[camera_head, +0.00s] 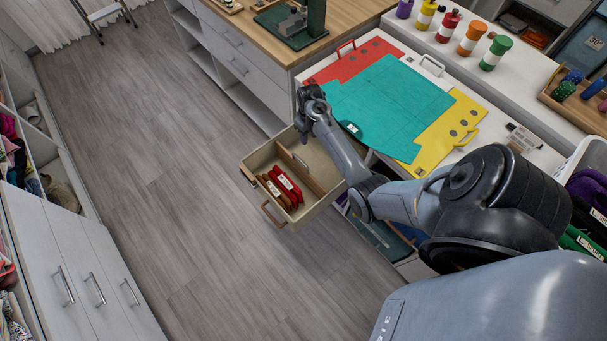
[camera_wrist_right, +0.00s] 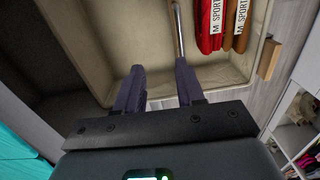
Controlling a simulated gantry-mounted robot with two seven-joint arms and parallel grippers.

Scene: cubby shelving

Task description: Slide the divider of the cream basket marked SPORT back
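The cream basket (camera_head: 326,207) is pulled out from under the worktop. Its wooden divider (camera_head: 314,184) stands across it, with a metal handle (camera_head: 299,160). Red and brown folded items (camera_head: 284,184) lie on the near side of the divider; the far side looks empty. In the wrist view, the red item (camera_wrist_right: 207,22) and the brown one (camera_wrist_right: 238,25) carry SPORT labels. My right gripper (camera_head: 302,136) is over the basket's far end, its fingers (camera_wrist_right: 160,85) apart and empty. My left gripper is out of view.
A worktop with teal (camera_head: 388,105), red (camera_head: 355,62) and yellow (camera_head: 445,132) sheets stands behind the basket. A wooden counter (camera_head: 262,35) is at the back left. The grey floor (camera_head: 160,150) is clear up to the cabinets (camera_head: 70,270) at left.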

